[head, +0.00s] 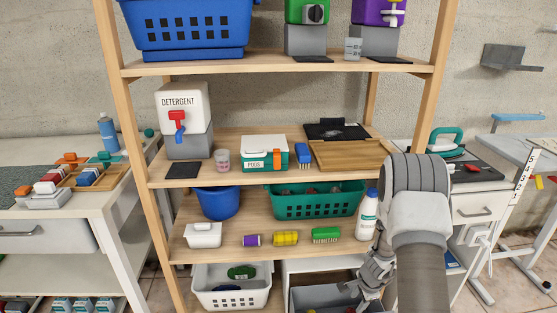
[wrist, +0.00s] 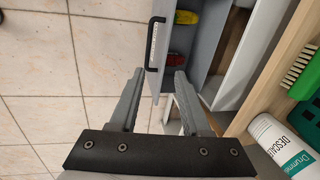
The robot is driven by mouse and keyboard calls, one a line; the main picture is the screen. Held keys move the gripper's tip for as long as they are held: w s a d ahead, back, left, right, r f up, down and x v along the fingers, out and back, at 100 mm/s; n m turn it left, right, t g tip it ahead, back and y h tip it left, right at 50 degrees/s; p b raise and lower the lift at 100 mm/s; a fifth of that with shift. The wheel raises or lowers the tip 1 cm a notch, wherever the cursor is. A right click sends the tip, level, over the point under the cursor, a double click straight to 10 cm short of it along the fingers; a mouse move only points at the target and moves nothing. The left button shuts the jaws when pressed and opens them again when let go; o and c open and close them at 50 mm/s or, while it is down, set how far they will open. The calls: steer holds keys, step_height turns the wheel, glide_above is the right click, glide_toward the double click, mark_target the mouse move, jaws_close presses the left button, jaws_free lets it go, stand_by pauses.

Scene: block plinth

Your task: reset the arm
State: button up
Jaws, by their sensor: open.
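My gripper (head: 368,286) hangs at the front of the shelf rack, low on the right, at the end of my grey arm. It is partly hidden by my own arm in the head view. The drawer (head: 312,296) also shows in the head view, with a yellow and a red item inside in the wrist view.
The wooden rack (head: 180,248) holds a white descaler bottle (head: 367,215) close to my arm, a green brush (head: 326,235) and a green basket (head: 287,206). A white basket (head: 232,298) stands lower left. Tiled floor (wrist: 60,60) lies clear on the wrist view's left.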

steer(key=s+a+r+n+t+y, duration=0.15)
steer(key=a+r+n, duration=0.3)
steer(key=r, duration=0.95)
steer(key=s+a+r+n, duration=0.2)
steer(key=a+r+n, duration=0.3)
steer(key=r, duration=0.9)
steer(key=s+a+r+n+t+h, duration=0.1)
steer(key=s+r+n, duration=0.1)
steer(key=s+r, duration=0.35)
steer(key=s+a+r+n, duration=0.1)
steer(key=s+r+n, duration=0.2)
steer(key=s, duration=0.6)
steer(key=s+a+r+n+t+h, duration=0.1)
steer(key=s+a+r+n, duration=0.1)
steer(key=s+r, duration=0.4)
step_height(320, 180, up, 16)
steer(key=s+p, duration=0.1)
steer(key=p, duration=1.6)
steer(key=shift+s+d, duration=0.3)
steer(key=shift+d, duration=0.05)
steer(key=shift+f+g, duration=0.15)
steer(key=shift+g, duration=0.1)
